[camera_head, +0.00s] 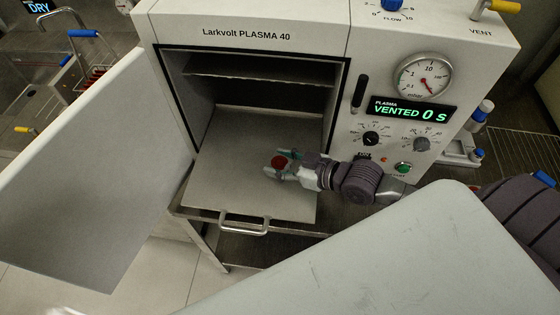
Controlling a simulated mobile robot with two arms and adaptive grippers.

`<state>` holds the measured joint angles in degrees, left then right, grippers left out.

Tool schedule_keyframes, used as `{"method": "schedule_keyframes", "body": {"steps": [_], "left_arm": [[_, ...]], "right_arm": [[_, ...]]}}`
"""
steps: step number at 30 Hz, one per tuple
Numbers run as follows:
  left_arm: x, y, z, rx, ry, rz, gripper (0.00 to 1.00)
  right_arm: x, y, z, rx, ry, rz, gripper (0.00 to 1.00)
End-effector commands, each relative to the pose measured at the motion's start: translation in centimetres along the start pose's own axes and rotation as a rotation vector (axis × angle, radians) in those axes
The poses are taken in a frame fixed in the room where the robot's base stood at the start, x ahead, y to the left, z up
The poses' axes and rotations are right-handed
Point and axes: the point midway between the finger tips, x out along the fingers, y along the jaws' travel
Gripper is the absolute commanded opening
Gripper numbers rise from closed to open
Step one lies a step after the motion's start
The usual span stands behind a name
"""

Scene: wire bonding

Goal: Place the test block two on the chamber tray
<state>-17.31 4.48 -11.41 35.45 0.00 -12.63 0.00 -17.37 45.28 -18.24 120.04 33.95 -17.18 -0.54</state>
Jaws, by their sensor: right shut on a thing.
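The chamber tray (225,190) is a flat grey plate that extends out of the open chamber, with a metal handle (244,226) at its front edge. My right gripper (281,171) comes in from the right over the right part of the tray. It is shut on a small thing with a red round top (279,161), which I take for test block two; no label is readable. The fingers hide part of it. I cannot tell whether it touches the tray or is held just above it. My left gripper is not in view.
The white plasma cleaner (270,14) has its door (85,170) swung open to the left. A shelf (260,68) is inside the chamber, above the tray. The display (410,112) reads VENTED 0 s. The tray's left part is bare.

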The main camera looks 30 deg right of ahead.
Motion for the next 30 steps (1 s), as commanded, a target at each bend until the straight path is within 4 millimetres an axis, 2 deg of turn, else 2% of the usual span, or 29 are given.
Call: {"method": "schedule_keyframes", "body": {"steps": [3,4,8,20,23,30], "left_arm": [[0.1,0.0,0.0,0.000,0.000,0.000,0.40],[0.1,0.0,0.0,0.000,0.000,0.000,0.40],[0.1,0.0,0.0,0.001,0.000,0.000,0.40],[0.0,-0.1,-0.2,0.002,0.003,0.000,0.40],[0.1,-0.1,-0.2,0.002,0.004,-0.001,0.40],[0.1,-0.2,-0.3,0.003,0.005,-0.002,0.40]], "right_arm": [[0.1,0.0,0.2,0.000,0.001,0.000,0.11],[0.1,0.0,0.3,0.000,-0.001,0.000,0.55],[0.1,0.0,0.2,0.000,-0.001,0.000,0.76],[-0.3,0.0,0.0,0.000,-0.002,0.000,0.77],[-1.4,0.0,0.2,0.001,-0.005,0.001,0.77],[-5.7,-0.1,0.2,0.000,-0.007,-0.001,0.77]]}}
